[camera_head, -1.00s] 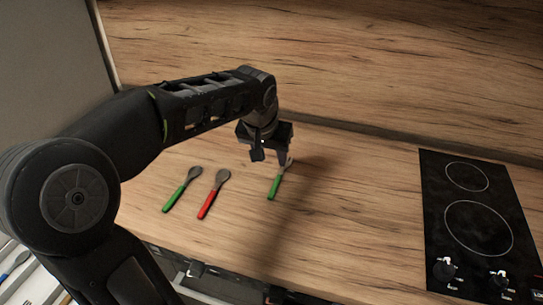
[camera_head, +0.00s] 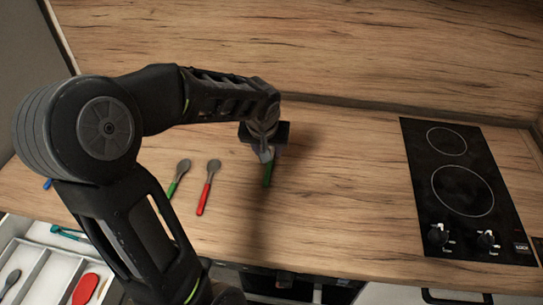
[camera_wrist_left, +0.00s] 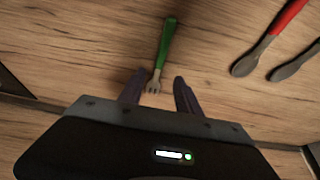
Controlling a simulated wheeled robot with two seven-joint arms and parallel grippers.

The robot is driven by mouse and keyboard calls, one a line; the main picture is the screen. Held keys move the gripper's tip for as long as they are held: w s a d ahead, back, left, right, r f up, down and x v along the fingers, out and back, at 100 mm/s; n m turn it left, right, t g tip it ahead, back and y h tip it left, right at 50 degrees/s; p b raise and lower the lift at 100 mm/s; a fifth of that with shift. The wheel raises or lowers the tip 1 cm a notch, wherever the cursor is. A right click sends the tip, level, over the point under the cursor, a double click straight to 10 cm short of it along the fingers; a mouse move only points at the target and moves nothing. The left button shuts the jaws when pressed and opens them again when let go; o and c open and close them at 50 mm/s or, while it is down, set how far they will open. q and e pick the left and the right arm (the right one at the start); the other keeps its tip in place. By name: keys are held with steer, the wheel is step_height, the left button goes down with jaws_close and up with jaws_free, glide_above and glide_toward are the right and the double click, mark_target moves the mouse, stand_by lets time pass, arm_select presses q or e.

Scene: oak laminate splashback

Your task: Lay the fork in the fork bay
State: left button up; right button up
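The fork has a green handle (camera_head: 267,174) and lies on the wooden counter; in the left wrist view its grey tines (camera_wrist_left: 154,84) point toward my gripper. My left gripper (camera_head: 265,155) is over the tine end of the fork. The left wrist view shows its two fingers (camera_wrist_left: 158,92) apart, one on each side of the tines, with gaps, so it is open. An open drawer with white dividers (camera_head: 52,252) is at the lower left, partly hidden by my arm. I cannot tell which compartment is the fork bay. My right gripper is not in view.
A green-handled spoon (camera_head: 182,167) and a red-handled spoon (camera_head: 208,186) lie left of the fork. The drawer holds a red utensil (camera_head: 85,289), a dark spoon (camera_head: 11,281) and a teal item (camera_head: 66,232). A black hob (camera_head: 463,190) is at right; the counter between is clear.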

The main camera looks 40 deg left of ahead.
mark_target(268, 173)
arm_select(q)
steer(key=shift+w+f, duration=0.15)
steer(key=shift+f, duration=0.2)
steer(key=p+x, duration=0.1)
steer(key=x, duration=0.3)
steer(key=shift+w+a+f, duration=0.1)
steer(key=shift+w+f, duration=0.05)
steer(key=shift+w, duration=0.05)
steer(key=shift+w+f, duration=0.15)
steer(key=shift+f, duration=0.15)
steer(key=shift+f, duration=0.1)
stand_by(0.5)
steer(key=shift+c, duration=0.4)
jaws_close()
